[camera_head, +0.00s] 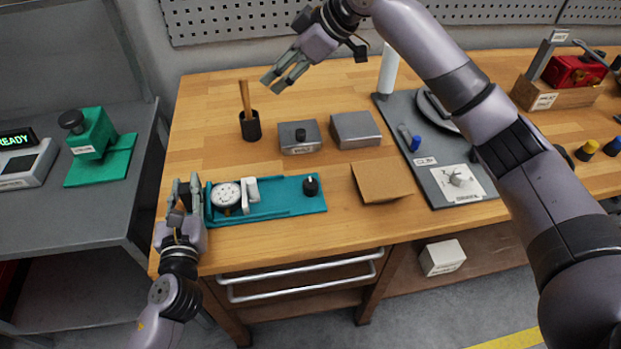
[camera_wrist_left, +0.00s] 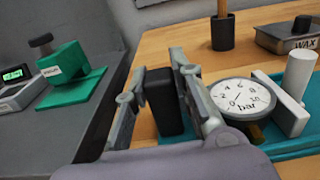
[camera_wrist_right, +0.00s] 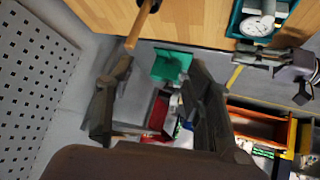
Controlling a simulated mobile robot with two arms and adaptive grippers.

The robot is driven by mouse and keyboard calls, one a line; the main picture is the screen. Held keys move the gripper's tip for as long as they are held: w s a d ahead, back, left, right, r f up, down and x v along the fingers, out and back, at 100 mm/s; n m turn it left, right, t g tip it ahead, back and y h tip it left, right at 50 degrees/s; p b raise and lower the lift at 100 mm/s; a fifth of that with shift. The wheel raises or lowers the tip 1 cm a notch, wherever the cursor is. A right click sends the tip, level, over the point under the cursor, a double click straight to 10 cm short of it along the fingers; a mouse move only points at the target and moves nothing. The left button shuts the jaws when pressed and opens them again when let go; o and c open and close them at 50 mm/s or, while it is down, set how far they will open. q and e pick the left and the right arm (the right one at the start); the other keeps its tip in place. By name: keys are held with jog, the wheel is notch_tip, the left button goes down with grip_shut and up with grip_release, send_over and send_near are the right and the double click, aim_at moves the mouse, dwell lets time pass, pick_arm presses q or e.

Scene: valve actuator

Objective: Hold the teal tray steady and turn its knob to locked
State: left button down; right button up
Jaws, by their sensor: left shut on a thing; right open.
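The teal tray (camera_head: 285,205) lies on the wooden workbench near its front edge. It carries a round white gauge (camera_head: 226,195) marked bar, a white part (camera_head: 250,190) beside the gauge, and a small black knob (camera_head: 311,185) at its right end. My left gripper (camera_head: 187,190) is at the tray's left end, shut on a black upright handle (camera_wrist_left: 164,101) that stands between its fingers in the left wrist view. My right gripper (camera_head: 283,78) is open and empty, raised over the back of the bench, away from the tray. The knob's setting is too small to read.
A black cup (camera_head: 250,127) with a wooden-handled tool stands behind the tray. Two grey metal boxes (camera_head: 299,137) (camera_head: 356,129) and a brown flat piece (camera_head: 382,180) lie near. A grey board (camera_head: 425,170) is at right. A green device (camera_head: 95,135) stands on the left side table.

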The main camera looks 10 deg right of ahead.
jog(key=s+f+n+g+h, duration=0.2)
jog(key=s+f+g+h, duration=0.15)
jog(key=s+f, duration=0.3)
jog(key=n+g+h, duration=0.1)
jog(key=n+h, duration=0.1)
jog(key=h, duration=0.2)
send_over(311, 182)
notch_tip(311, 182, down, 2)
notch_tip(311, 182, down, 12)
jog(key=shift+r, duration=0.1)
grip_shut()
